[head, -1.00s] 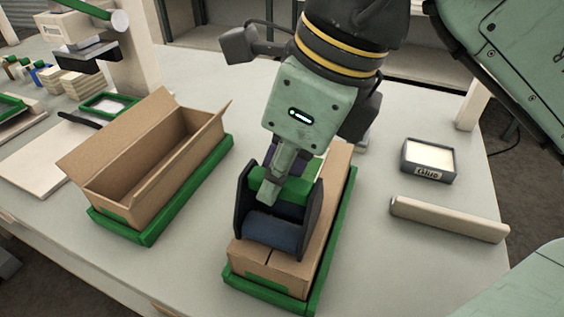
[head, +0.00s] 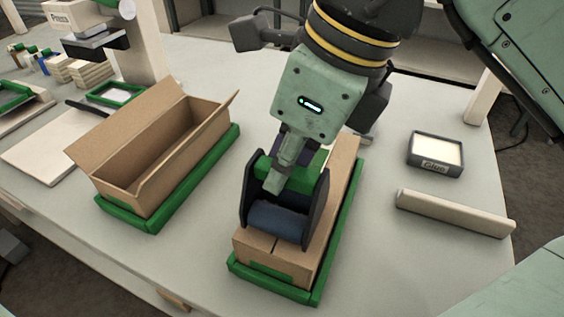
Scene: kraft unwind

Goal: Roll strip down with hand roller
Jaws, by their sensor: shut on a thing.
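The hand roller (head: 278,222) has a dark blue cylinder between two black side plates and a green bar on top. My gripper (head: 282,183) is shut on the roller's green upper part and holds it upright. The roller is over the top of a closed cardboard box (head: 262,258), near its front end; I cannot tell whether the cylinder touches it. The box lies in a green tray (head: 240,271). The strip cannot be made out; the roller and my gripper hide much of the box top, where a centre seam shows in front.
An open cardboard box (head: 120,192) stands in another green tray (head: 135,218) to the left. On the right are a glue tray (head: 436,155) and a long pale bar (head: 455,213). A press (head: 100,40) stands at the back left. The table's front edge is close.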

